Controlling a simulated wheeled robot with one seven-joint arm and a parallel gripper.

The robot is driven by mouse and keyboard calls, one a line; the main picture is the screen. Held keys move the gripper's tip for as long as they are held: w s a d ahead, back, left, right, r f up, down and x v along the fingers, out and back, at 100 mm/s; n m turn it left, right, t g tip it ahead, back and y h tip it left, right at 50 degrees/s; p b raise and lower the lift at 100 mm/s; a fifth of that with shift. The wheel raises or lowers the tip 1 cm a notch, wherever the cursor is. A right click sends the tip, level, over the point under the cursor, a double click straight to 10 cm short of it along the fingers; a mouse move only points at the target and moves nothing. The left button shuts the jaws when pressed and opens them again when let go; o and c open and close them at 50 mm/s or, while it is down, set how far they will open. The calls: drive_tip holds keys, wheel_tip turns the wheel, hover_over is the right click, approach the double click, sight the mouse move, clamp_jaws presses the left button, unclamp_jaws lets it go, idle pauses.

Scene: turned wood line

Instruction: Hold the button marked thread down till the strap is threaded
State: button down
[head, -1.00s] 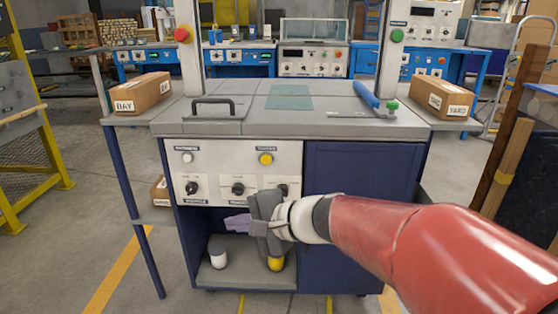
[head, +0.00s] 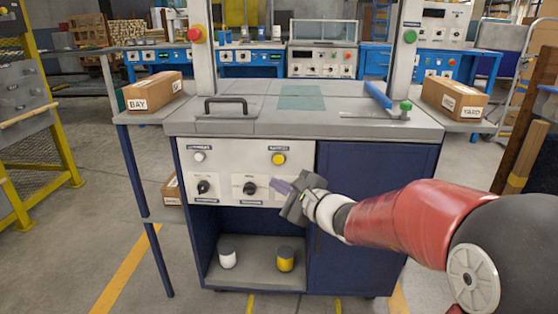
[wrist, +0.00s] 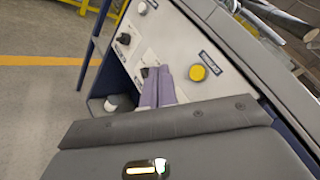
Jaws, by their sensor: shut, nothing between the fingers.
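The pale control panel on the front of the blue cabinet carries a yellow button (head: 278,158) and a white button (head: 199,157). Each has a small label, too blurred for me to read surely, so I cannot tell which says thread. My gripper (head: 279,186) is shut and empty, its purple fingers pointing at the panel just below the yellow button, apart from it. In the wrist view the fingers (wrist: 165,86) lie left of the yellow button (wrist: 198,73). The button looks unpressed. No strap can be made out.
Two black knobs (head: 203,188) (head: 250,188) sit below the buttons; my gripper hides the panel's right part. A white-topped pot (head: 227,258) and a yellow pot (head: 285,260) stand on the open shelf. A red button (head: 195,34) and green button (head: 410,37) are on the posts.

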sight(273, 161)
drive_tip(key=shift+w+d+p, duration=0.15)
drive_tip(key=shift+w+p, duration=1.55)
drive_tip(key=shift+w, duration=2.6)
drive_tip(key=shift+w, duration=0.15)
drive_tip(key=shift+w+b, duration=0.3)
drive_tip(key=shift+b, duration=0.05)
drive_tip(key=shift+w, duration=0.35)
drive_tip(key=shift+s, duration=0.1)
drive_tip(key=shift+s+b, duration=0.7)
drive_tip(key=shift+b, duration=0.2)
drive_tip(key=shift+s, duration=0.1)
